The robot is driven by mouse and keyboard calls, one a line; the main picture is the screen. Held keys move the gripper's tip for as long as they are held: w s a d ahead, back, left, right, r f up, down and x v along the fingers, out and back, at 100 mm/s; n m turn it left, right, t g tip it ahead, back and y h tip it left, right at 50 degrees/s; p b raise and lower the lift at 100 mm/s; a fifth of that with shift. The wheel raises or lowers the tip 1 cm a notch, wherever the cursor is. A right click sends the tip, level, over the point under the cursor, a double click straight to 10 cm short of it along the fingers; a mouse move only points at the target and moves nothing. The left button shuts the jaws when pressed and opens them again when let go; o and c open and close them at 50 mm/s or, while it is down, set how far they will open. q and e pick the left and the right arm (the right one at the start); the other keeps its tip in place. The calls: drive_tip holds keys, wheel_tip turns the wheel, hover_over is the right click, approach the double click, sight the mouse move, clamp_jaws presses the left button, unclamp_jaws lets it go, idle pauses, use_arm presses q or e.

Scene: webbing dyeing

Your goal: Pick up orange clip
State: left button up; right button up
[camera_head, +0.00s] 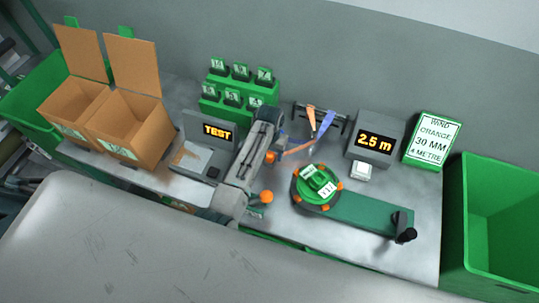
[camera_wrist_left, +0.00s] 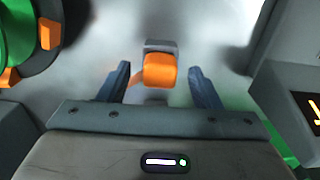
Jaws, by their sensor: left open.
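The orange clip (camera_wrist_left: 160,70) shows in the middle of the left wrist view, a rounded orange block with a grey part at its top edge. My left gripper (camera_wrist_left: 158,68) is open, with one dark finger on each side of the clip and a gap on both sides. In the head view the orange clip (camera_head: 270,157) appears beside my left arm, left of the round green winder (camera_head: 319,187). My left gripper (camera_head: 264,153) is over this spot, its fingers largely hidden by the arm. My right gripper is out of view.
A TEST display unit (camera_head: 190,160) stands left of the arm, and a 2.5 m display (camera_head: 374,141) stands right. Behind are green racks (camera_head: 237,92) and a stand with orange and blue strips (camera_head: 312,122). Open cardboard boxes (camera_head: 128,127) and a green bin (camera_head: 495,225) flank the bench.

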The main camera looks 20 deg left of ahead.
use_arm(q)
drive_tip(key=shift+c, duration=0.5)
drive_tip(key=c, duration=1)
drive_tip(key=shift+o, duration=0.2)
drive_tip(key=shift+r, duration=0.1)
